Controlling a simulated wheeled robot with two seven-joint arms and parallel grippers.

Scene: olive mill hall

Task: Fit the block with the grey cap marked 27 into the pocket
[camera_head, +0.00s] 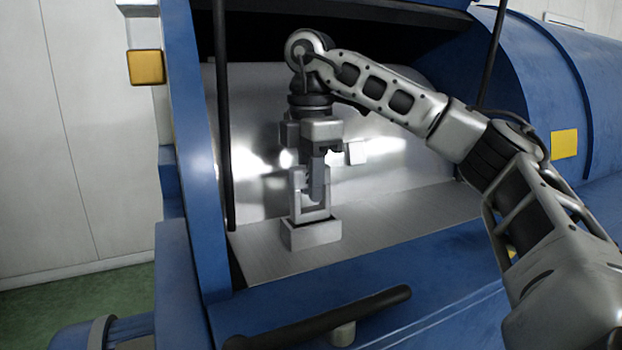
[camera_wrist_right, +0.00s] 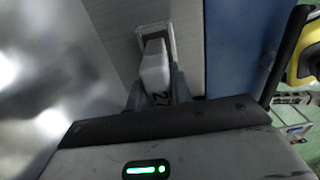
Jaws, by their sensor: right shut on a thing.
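My right gripper (camera_head: 313,190) is over the low pale box with the pocket (camera_head: 311,236), its fingers pointing down. It is shut on the block (camera_head: 310,214), a pale piece whose lower end is at the pocket's dark mouth. In the right wrist view the block (camera_wrist_right: 155,68) is between the dark fingers of the gripper (camera_wrist_right: 157,92), with part of a dark marking on its grey cap near the palm. The pocket's rim (camera_wrist_right: 172,42) shows just beyond the block. I cannot tell how deep the block's end is. My left gripper is not in view.
The pocket box stands on a bare metal shelf (camera_head: 400,222) inside a blue machine housing (camera_head: 190,150). A shiny back panel (camera_head: 400,165) rises behind. A dark handle bar (camera_head: 320,318) runs along the front. The shelf to the right is clear.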

